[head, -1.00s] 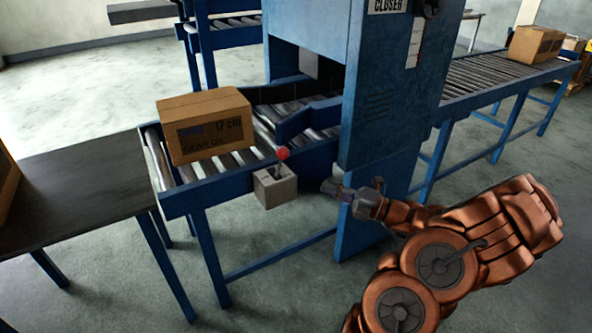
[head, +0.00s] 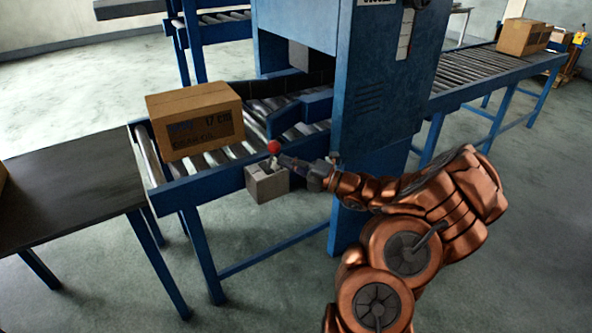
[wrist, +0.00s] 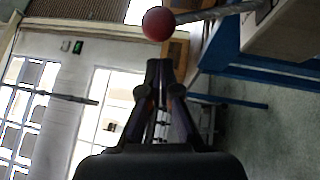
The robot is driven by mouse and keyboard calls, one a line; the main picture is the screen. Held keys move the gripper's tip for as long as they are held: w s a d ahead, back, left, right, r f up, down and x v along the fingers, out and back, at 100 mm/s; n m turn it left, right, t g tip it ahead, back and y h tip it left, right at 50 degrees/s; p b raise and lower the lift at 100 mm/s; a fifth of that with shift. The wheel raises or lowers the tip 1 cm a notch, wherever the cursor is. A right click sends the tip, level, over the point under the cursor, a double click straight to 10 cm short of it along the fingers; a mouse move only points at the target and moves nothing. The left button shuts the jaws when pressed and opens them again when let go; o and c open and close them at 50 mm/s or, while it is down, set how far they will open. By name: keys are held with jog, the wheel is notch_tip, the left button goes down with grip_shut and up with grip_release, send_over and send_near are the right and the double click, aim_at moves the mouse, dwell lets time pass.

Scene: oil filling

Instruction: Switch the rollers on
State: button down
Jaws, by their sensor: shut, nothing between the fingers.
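The roller switch is a lever with a red ball knob (head: 274,146) on a grey box (head: 267,184) fixed to the near side of the roller conveyor (head: 160,187). My gripper (head: 284,160) is shut and empty, its tip right beside the lever just below the knob. I cannot tell whether it touches the lever. In the wrist view the red knob (wrist: 158,23) and its metal rod lie just beyond the shut fingertips (wrist: 159,66), at the top of the picture.
A cardboard box (head: 196,118) sits on the rollers. A blue machine housing (head: 385,90) stands just right of the switch. A dark table (head: 70,190) is at the left. Another box (head: 523,37) rests on the far conveyor. Open floor lies in front.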

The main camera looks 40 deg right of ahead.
jog(key=shift+w+d+r, duration=0.1)
jog(key=shift+w+d, duration=0.05)
jog(key=shift+w, duration=0.35)
jog(key=shift+w+d+r, duration=0.1)
jog(key=shift+w+d, duration=0.05)
jog(key=shift+w, duration=0.3)
jog(key=shift+r+p, duration=0.15)
jog(key=shift+p, duration=0.15)
